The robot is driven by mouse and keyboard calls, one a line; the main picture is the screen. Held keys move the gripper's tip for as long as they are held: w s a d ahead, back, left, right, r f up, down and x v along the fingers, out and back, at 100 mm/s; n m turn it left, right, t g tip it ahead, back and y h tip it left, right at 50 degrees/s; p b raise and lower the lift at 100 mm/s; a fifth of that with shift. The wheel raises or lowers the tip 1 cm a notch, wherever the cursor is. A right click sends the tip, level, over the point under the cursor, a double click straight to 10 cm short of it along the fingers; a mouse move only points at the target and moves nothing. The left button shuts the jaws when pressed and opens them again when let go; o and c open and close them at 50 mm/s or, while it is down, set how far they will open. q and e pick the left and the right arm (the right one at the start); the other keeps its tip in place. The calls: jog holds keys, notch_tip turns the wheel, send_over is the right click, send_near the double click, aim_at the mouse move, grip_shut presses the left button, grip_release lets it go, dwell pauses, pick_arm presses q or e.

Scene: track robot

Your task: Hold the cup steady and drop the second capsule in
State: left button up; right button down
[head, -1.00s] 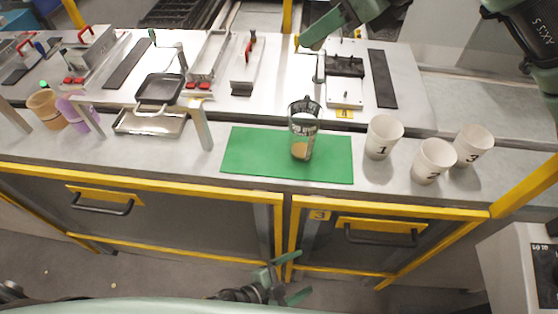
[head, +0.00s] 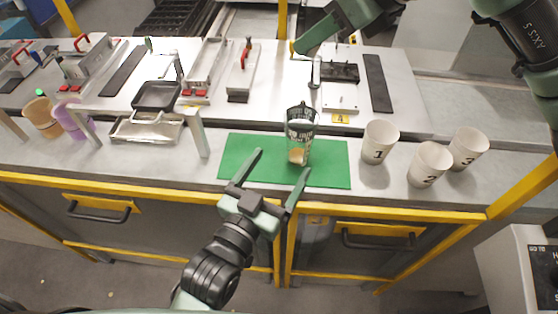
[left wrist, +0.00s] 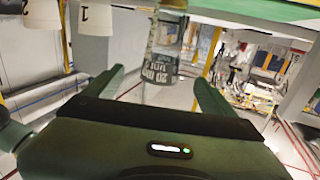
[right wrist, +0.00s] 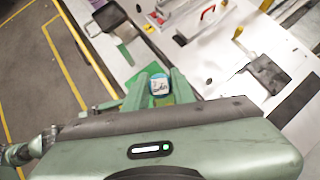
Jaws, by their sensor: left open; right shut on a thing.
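The cup (head: 301,132) is a clear glass with dark printing and tan contents low inside. It stands upright on the green mat (head: 335,172). My left gripper (head: 281,166) is open at the mat's front edge, in front of the cup. In the left wrist view the cup (left wrist: 160,67) appears upside down, framed by the spread fingers without visible contact.
Paper cups marked 1 (head: 379,143), 2 (head: 428,165) and 3 (head: 467,149) stand right of the mat. A metal stand with a dark pan (head: 157,96) is to the left. A white fixture board (head: 340,98) lies behind the cup.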

aim_at(305, 120)
pick_arm(q)
jog(key=x, duration=1.2)
jog(key=shift+w+a, duration=0.1)
jog(key=shift+a, duration=0.1)
jog(key=c, duration=1.6)
jog(key=shift+a, duration=0.1)
jog(key=shift+c, duration=0.2)
pick_arm(e)
notch_tip(305, 120, down, 8)
jog(key=a+g+h, duration=0.1)
jog(key=g+h, duration=0.1)
jog(key=h, duration=0.1)
jog(key=shift+w, duration=0.3)
